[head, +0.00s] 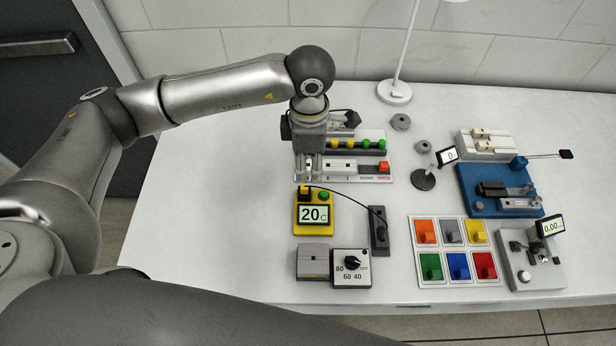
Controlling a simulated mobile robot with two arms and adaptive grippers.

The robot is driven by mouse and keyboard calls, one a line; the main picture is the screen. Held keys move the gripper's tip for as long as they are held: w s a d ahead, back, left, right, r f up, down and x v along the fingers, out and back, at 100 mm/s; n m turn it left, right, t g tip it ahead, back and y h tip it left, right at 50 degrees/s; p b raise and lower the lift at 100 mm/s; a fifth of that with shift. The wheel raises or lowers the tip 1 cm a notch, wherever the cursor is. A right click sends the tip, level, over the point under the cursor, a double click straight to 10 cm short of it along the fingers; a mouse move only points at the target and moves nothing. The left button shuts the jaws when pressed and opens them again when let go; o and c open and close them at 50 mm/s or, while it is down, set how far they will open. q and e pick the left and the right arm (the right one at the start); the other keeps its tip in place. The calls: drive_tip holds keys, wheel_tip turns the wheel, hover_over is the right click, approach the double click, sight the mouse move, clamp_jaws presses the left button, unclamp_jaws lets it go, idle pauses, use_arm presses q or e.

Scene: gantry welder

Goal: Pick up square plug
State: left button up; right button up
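My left gripper (309,176) points down in front of the panel with yellow and green buttons, just above the yellow device. Its two fingers look apart, with nothing visible between them. The yellow device (313,229) has a display reading 20 °C and a green button. A small dark square-looking plug (304,193) sits on its upper left corner, just below the fingertips. A thin black cable arcs from there to a dark grey upright block (379,240). I cannot tell whether the fingers touch the plug. My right gripper is out of view.
A grey box (313,250) and a dial box (351,283) stand in front. The coloured block tray (454,249), a blue fixture (477,207) and a grey meter device (520,273) stand to the right. A lamp base (394,93) is behind. The table's left side is clear.

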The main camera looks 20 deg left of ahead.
sight(306, 186)
use_arm(q)
drive_tip(key=f, duration=0.1)
drive_tip(key=s+f, duration=0.1)
drive_tip(key=f, duration=0.1)
drive_tip(key=shift+s+a+p, duration=0.1)
drive_tip(key=shift+s+p, duration=0.05)
drive_tip(key=shift+p, duration=0.2)
drive_tip(key=shift+f, duration=0.25)
drive_tip(key=f+p, duration=0.1)
drive_tip(key=f, duration=0.2)
drive_tip(key=w+f+p, duration=0.1)
drive_tip(key=shift+a+f+p, duration=0.15)
drive_tip(key=shift+a+p, duration=0.15)
drive_tip(key=shift+f, duration=0.3)
drive_tip(key=shift+w+f, duration=0.1)
drive_tip(key=shift+f, duration=0.05)
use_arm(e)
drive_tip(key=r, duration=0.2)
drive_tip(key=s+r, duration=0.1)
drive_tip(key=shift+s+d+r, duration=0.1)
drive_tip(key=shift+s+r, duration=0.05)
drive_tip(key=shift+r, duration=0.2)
use_arm(q)
drive_tip(key=shift+c, duration=0.3)
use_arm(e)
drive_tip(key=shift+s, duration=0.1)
use_arm(q)
drive_tip(key=c, duration=0.8)
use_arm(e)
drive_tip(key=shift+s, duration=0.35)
